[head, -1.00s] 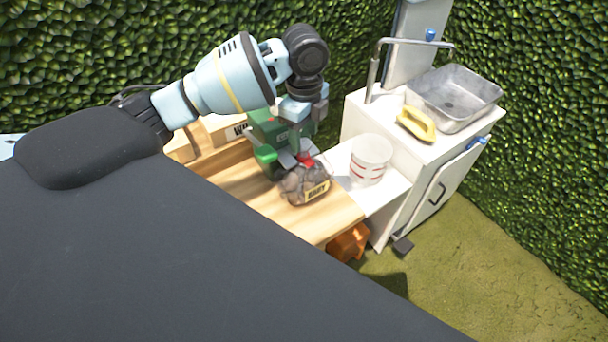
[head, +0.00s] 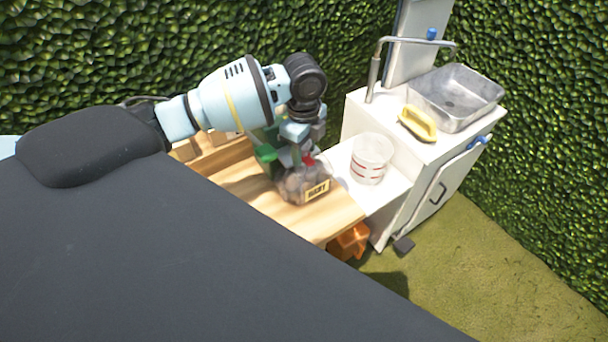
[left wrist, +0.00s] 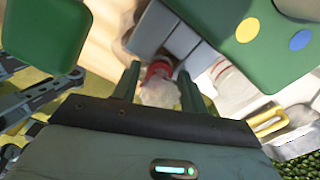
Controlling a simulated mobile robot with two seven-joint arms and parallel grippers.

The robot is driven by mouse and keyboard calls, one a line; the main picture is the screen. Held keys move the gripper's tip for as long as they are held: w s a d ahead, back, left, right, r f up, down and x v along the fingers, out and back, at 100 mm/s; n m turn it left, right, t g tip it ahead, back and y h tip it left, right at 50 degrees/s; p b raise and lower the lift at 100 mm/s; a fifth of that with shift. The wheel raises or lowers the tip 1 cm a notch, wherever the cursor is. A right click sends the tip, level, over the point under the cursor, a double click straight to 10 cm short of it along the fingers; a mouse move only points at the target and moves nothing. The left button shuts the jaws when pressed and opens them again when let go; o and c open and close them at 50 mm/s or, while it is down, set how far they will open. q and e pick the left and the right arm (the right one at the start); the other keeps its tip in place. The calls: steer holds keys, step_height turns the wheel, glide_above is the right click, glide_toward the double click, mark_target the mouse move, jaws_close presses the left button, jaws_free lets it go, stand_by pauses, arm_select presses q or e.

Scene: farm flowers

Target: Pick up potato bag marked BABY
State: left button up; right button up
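The potato bag marked BABY (head: 317,190) is clear, with a red tie at its neck, and stands on the wooden table near its right end. My left gripper (head: 302,158) points down at the bag's top. In the left wrist view the left gripper (left wrist: 158,88) has its two fingers apart, with the red tie (left wrist: 159,70) and clear bag top (left wrist: 160,93) between them. The fingers do not look closed on the bag. Most of the bag's body is hidden in that view. My right gripper is not in view.
A green box-like object (head: 265,153) stands just behind the bag. A white bucket with red stripes (head: 370,160) stands right of the bag. A white cabinet holds a metal sink (head: 455,97) and a yellow object (head: 418,124). An orange object (head: 349,242) is below the table's end.

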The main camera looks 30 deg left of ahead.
arm_select(q)
jaws_close()
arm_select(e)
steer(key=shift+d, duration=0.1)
arm_select(q)
steer(key=shift+r, duration=0.2)
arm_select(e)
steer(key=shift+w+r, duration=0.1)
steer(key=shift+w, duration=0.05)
